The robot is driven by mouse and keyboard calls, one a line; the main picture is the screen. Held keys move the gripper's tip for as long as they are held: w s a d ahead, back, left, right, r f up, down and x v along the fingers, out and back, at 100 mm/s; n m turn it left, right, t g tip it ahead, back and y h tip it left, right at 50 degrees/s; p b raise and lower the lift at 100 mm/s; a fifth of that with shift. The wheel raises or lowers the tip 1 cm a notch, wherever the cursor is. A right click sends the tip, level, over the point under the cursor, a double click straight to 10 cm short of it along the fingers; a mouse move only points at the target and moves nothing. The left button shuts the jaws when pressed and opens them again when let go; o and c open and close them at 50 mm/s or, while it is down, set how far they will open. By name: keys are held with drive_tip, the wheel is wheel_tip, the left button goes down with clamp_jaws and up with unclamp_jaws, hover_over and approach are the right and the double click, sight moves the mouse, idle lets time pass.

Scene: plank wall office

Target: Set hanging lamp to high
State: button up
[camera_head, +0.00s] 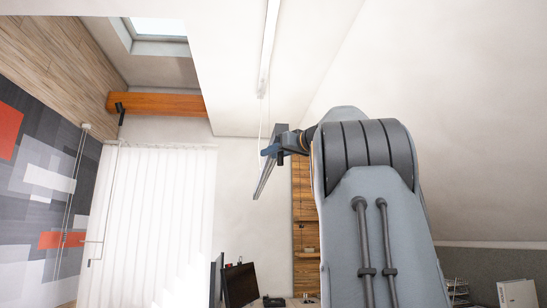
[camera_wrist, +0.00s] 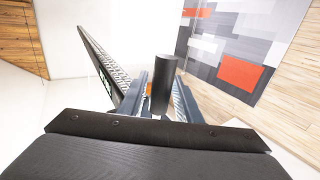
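The hanging lamp (camera_head: 264,178) is a slim dark bar on thin wires, seen slanting down in the head view. In the wrist view the lamp (camera_wrist: 92,52) runs diagonally at the left, its gridded underside showing, with a small green mark near its lower end. My gripper (camera_head: 272,145) is at the lamp's upper end in the head view. In the wrist view my gripper's blue-grey fingers (camera_wrist: 162,92) stand apart, beside the lamp's near end. A dark upright cylinder (camera_wrist: 163,82) covers the space between them; whether they touch it or the lamp is unclear.
A pale strip (camera_head: 268,45) runs along the ceiling above. White blinds (camera_head: 150,215) and a patterned wall panel (camera_head: 40,170) are at the left. A monitor (camera_head: 241,284) stands low in the middle, near a wooden wall panel (camera_head: 304,235). Open air lies left of the lamp.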

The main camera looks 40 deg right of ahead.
drive_tip(key=shift+w+f, duration=0.1)
drive_tip(key=shift+f, duration=0.1)
drive_tip(key=s+b, duration=0.3)
drive_tip(key=s, duration=0.5)
drive_tip(key=shift+w+f, duration=0.1)
drive_tip(key=shift+w, duration=0.05)
idle(0.4)
